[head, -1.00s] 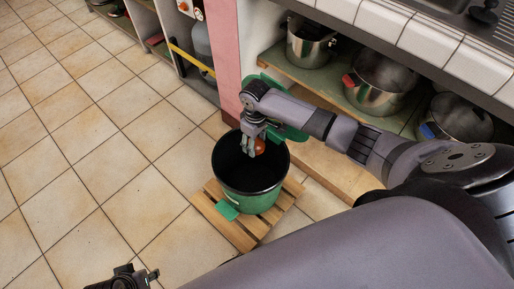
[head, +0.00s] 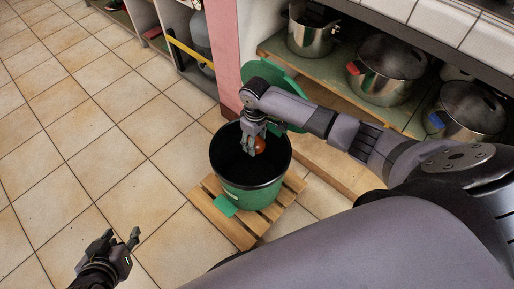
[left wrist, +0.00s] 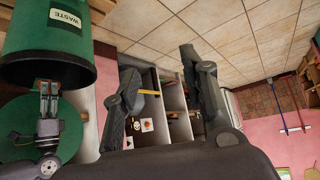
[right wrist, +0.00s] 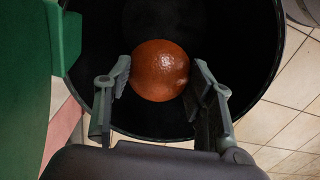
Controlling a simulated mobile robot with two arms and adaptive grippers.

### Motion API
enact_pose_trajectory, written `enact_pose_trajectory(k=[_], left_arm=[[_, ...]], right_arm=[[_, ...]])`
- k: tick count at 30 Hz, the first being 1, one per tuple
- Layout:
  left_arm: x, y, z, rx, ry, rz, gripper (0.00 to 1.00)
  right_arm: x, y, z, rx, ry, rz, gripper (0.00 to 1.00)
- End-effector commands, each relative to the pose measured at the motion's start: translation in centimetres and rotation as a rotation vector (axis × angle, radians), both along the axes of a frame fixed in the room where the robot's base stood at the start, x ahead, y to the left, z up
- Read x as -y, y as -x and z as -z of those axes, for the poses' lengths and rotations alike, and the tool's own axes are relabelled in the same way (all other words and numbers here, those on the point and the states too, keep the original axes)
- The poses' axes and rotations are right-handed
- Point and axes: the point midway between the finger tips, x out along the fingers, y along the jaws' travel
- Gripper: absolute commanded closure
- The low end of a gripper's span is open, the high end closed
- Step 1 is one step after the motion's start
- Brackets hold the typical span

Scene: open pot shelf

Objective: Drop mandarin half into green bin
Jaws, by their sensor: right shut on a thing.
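The green bin (head: 250,190) stands open on a wooden pallet, with its green lid (head: 283,84) raised behind it. My right gripper (head: 253,148) points down over the bin's open mouth. It is shut on the orange mandarin half (head: 260,145), which also shows between the two fingers in the right wrist view (right wrist: 160,70), above the dark bin interior. My left gripper (head: 124,242) is open and empty above the floor at the lower left. In the left wrist view the bin (left wrist: 72,38) shows its "WASTE" label at the upper left, and the left fingers (left wrist: 165,70) stand apart.
The wooden pallet (head: 236,232) lies under the bin. An open shelf with several metal pots (head: 388,68) stands to the right, below a tiled counter. A pink post (head: 222,50) rises behind the bin. The tiled floor (head: 90,140) to the left is clear.

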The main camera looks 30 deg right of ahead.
Motion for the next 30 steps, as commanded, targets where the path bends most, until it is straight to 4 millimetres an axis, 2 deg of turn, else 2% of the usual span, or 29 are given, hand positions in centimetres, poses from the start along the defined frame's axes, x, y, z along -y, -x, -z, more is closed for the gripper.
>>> enact_pose_trajectory(k=[6,13,19,29,30], left_arm=[[1.0,-2.7,-1.6,0.154,0.034,0.012,0.6],[1.8,-4.6,-3.5,0.288,0.065,0.021,0.6],[2.1,-5.3,-4.5,0.347,0.078,0.025,0.6],[2.2,-5.4,-4.8,0.359,0.081,0.026,0.6],[2.2,-5.4,-4.7,0.359,0.081,0.026,0.6]], right_arm=[[0.0,0.0,0.8,0.0,0.0,0.0,0.88],[0.0,0.0,1.2,0.001,0.0,0.0,0.88],[0.0,0.0,1.4,0.001,0.0,0.0,0.88],[0.0,0.0,1.4,0.001,0.001,0.0,0.88],[0.0,0.0,1.4,0.001,0.001,0.0,0.48]])
